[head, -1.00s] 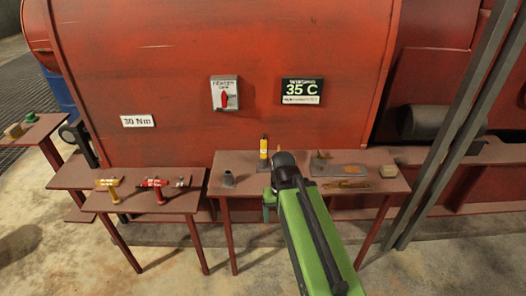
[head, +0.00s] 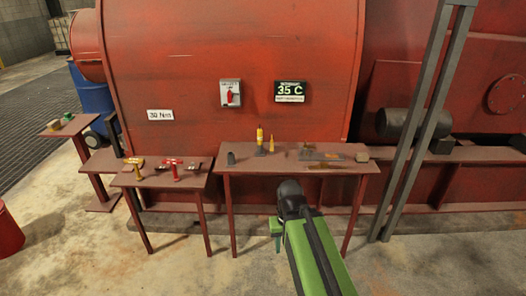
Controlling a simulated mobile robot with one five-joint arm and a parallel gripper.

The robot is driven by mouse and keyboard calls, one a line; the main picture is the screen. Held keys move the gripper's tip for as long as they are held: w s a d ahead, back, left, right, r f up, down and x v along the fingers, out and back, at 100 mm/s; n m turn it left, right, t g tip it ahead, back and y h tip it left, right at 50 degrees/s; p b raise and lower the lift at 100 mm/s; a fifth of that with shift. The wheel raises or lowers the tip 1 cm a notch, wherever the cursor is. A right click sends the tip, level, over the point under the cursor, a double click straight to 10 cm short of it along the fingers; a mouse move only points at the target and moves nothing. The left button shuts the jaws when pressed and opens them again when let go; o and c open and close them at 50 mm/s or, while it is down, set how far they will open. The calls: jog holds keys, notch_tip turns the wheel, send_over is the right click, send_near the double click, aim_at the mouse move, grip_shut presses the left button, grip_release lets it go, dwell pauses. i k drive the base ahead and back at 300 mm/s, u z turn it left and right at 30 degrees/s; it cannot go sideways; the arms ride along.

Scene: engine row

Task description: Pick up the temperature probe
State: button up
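Two yellow upright items stand on the right red-brown table (head: 240,166). One is a yellow cylinder (head: 260,136) with a dark base. The other is a slimmer yellow cone (head: 271,143) just right of it. I cannot tell for sure which is the temperature probe. My gripper (head: 276,236) shows only as a small green part beside my arm's dark joint, in front of and below the table edge, apart from both items. Its fingers are not clear, so I cannot tell whether it is open.
A dark cup-like piece (head: 231,159) stands left of the yellow items; a grey plate (head: 318,153) and a tan block (head: 362,157) lie right. The left table (head: 150,183) holds yellow and red tools. A grey post (head: 408,150) stands right. A red drum (head: 8,232) is at far left.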

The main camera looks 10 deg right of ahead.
aim_at(260, 141)
jog(key=z, duration=0.05)
jog(key=i, duration=1.6)
jog(key=u, duration=1.05)
jog(key=i, duration=0.7)
jog(key=u, duration=0.5)
